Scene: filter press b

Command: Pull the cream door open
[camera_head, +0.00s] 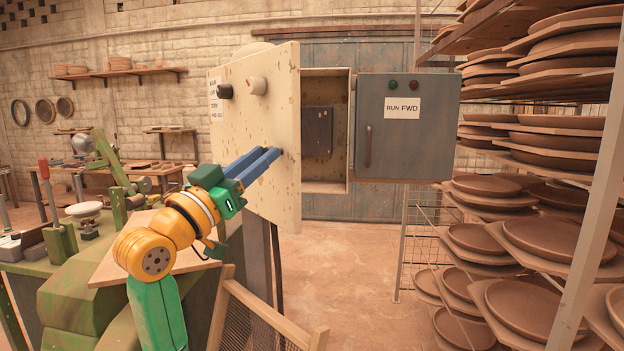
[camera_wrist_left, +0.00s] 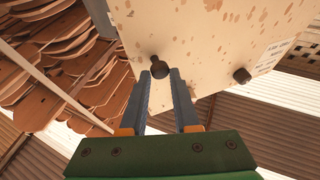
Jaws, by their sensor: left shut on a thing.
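The cream door (camera_head: 238,130) of the wall cabinet stands partly open, its free right edge swung out towards me. The cabinet's cream interior (camera_head: 326,168) shows to the right of that edge. My left gripper (camera_head: 277,153) reaches the door's face near its free edge. In the left wrist view a dark knob (camera_wrist_left: 158,67) on the door sits at the tips of my left gripper (camera_wrist_left: 159,74), which is shut on it. The exact contact is hard to see. A dark knob (camera_head: 225,91) and a pale knob (camera_head: 257,86) stick out higher on the door.
A grey door (camera_head: 408,135) marked RUN FWD is to the right of the opening. Racks of clay plates (camera_head: 545,190) fill the right side. A green workbench (camera_head: 45,262) and a wooden frame with mesh (camera_head: 262,318) stand below my left arm. The floor in the middle is clear.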

